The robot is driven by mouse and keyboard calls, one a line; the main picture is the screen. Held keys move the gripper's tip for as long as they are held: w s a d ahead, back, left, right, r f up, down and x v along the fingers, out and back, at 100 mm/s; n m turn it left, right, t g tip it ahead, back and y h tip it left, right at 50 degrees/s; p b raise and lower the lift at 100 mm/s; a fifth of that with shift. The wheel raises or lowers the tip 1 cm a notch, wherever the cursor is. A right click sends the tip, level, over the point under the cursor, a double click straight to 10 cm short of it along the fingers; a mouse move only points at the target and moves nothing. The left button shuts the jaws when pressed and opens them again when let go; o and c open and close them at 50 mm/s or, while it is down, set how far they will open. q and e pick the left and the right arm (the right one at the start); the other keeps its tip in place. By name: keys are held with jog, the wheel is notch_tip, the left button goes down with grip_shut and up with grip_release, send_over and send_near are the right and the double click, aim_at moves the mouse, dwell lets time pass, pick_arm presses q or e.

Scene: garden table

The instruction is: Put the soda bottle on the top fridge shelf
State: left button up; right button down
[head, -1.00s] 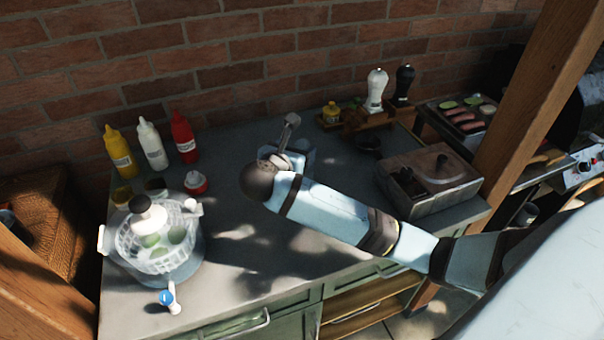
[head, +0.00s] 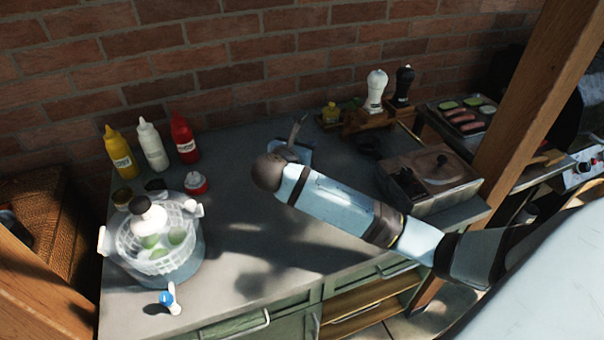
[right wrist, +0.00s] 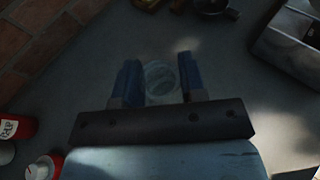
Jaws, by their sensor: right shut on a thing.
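My right gripper (right wrist: 160,82) shows in the right wrist view with its two blue fingers on either side of a clear, round, ringed object (right wrist: 160,80). It is shut on this object, which is dim and seen nearly end-on, so I cannot tell whether it is the soda bottle. In the head view my right arm reaches in from the right over the counter, and its wrist hides most of the gripper and the held object. No fridge shelf can be made out. My left gripper is not in view.
A clear dispenser-like container (head: 165,258) stands at the counter's front left. Yellow (head: 118,152), white (head: 152,146) and red (head: 185,140) squeeze bottles stand behind it. The middle of the counter (head: 245,255) is clear.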

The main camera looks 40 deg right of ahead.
jog(key=shift+r, duration=0.25)
notch_tip(320, 180, up, 20)
jog(key=shift+f+p, duration=0.25)
jog(key=shift+p, duration=0.1)
dwell(1.0)
jog(key=s+a+f+n+t+y+p, duration=0.6)
jog(key=s+a+f+n+y, duration=0.5)
jog(key=f, duration=0.4)
jog(key=shift+a+n+t+y+p, duration=0.3)
jog(key=shift+a+t+y+p, duration=0.1)
jog(key=shift+a+y, duration=0.35)
jog(key=shift+f, duration=0.15)
